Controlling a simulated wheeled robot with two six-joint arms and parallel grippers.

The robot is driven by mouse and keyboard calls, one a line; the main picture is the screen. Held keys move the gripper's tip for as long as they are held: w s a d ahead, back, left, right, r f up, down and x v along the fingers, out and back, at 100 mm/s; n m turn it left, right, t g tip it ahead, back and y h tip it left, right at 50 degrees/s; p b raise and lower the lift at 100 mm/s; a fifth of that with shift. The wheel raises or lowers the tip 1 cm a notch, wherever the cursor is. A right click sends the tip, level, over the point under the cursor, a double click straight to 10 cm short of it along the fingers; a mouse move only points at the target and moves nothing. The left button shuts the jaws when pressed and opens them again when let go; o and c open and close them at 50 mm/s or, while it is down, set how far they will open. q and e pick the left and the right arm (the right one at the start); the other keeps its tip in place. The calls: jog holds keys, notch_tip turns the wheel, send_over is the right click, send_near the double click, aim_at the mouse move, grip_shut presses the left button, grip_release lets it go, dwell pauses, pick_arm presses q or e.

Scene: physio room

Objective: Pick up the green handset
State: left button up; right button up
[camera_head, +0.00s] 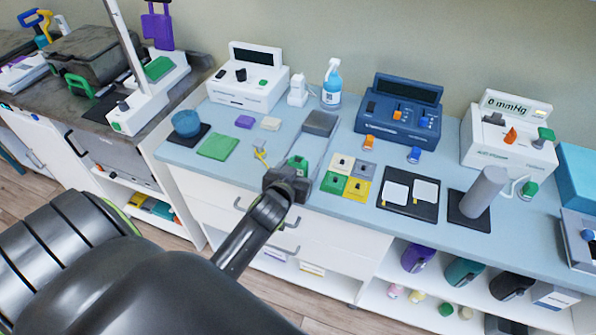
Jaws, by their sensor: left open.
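My left gripper (290,181) reaches over the front edge of the blue counter (330,192). Its jaws are open, but its fingers are hard to make out from behind. A small green object (299,163) shows just beyond it, on the near end of a long grey rail. It looks like the green handset, though the gripper hides its lower part. I cannot tell whether the fingers touch it. No handset is seen lifted. My right gripper is not in view.
A dark grey block (320,123) sits at the rail's far end. A yellow item (260,152) and a green cloth (217,146) lie to the left. Coloured cards (357,188) and a black tray (409,211) lie to the right. Consoles and a spray bottle (332,86) stand behind.

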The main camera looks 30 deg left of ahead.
pick_arm(q)
jog(key=c, duration=1.1)
